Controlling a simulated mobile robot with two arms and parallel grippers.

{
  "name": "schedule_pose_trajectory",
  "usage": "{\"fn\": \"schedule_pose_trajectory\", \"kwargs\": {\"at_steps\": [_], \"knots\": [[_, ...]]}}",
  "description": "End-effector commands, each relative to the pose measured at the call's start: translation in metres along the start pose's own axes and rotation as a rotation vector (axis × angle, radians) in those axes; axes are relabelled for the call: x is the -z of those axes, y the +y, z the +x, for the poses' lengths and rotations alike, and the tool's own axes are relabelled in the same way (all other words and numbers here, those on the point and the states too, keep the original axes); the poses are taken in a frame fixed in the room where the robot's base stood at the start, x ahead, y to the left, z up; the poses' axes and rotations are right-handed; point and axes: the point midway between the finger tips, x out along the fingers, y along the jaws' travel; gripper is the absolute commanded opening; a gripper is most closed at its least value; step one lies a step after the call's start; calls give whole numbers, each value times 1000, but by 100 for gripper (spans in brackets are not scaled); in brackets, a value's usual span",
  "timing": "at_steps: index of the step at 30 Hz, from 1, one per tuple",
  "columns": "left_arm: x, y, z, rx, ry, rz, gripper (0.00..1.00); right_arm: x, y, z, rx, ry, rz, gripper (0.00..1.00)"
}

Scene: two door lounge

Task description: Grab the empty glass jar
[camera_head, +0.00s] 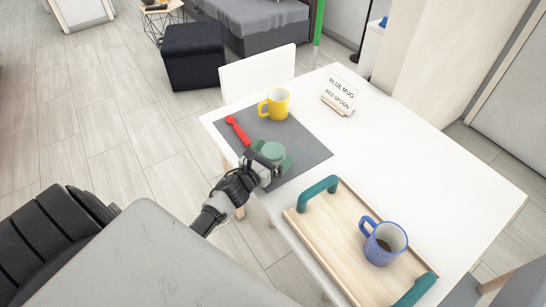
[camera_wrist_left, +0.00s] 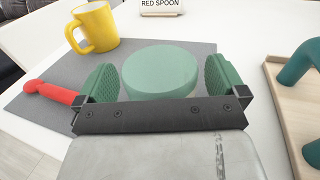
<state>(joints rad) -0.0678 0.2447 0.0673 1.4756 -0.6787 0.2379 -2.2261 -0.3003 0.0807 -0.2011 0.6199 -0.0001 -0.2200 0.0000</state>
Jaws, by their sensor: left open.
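The jar (camera_head: 273,151) stands upright on the grey mat near the table's left edge. Its round green lid shows from above; its body is mostly hidden, so I cannot see whether it is empty. In the left wrist view the jar's lid (camera_wrist_left: 160,68) lies between two green finger pads. My left gripper (camera_head: 270,162) is open around the jar, with a pad on either side. In the left wrist view the gripper (camera_wrist_left: 160,82) shows gaps between the lid and both pads. My right gripper is not in view.
A red spoon (camera_head: 238,131) and a yellow mug (camera_head: 275,103) are close by on the mat (camera_head: 310,150). A sign (camera_head: 340,96) stands behind. A wooden tray (camera_head: 325,235) with teal handles holds a blue mug (camera_head: 384,243) at right. The table's right part is clear.

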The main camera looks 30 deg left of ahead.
Motion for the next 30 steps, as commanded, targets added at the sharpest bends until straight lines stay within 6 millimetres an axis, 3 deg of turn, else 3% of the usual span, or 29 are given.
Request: {"fn": "schedule_pose_trajectory", "kwargs": {"at_steps": [8,20,30], "knots": [[1,0,5,0,0,0,100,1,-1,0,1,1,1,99],[0,0,5,0,-1,0,44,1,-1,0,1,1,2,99],[-6,0,5,1,-1,2,43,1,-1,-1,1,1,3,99]]}}
